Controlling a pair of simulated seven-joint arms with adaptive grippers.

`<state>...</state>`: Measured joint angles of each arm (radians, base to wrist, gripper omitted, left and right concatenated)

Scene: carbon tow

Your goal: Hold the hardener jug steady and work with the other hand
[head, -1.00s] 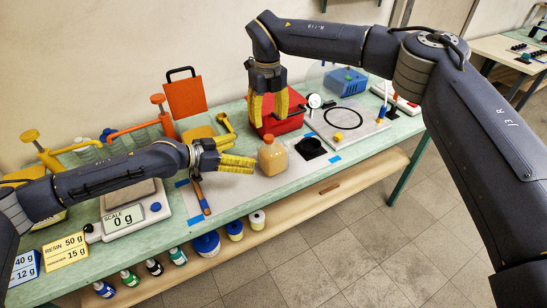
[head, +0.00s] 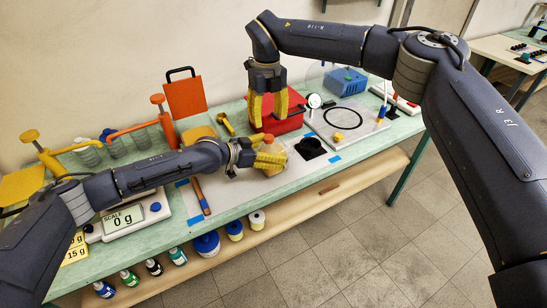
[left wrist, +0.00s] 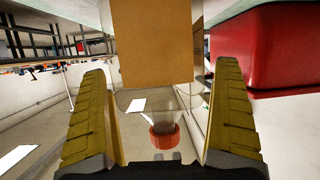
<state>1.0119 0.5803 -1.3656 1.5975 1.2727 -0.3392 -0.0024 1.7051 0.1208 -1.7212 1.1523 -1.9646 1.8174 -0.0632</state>
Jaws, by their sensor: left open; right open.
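The hardener jug (head: 278,149) stands upright on the grey mat, with an amber fill and an orange cap. My left gripper (head: 270,160) is at the jug with its yellow fingers open, and it partly hides the jug in the head view. In the left wrist view the jug's amber body (left wrist: 152,45) and orange cap (left wrist: 165,138) appear inverted between the two open fingers (left wrist: 160,110). Gaps show beside the jug; contact is not visible. My right gripper (head: 268,108) is open, pointing down in front of the red box, and appears empty.
The red box (head: 295,121) stands behind the jug, also at right in the left wrist view (left wrist: 262,45). Orange dispensers stand behind my left arm.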

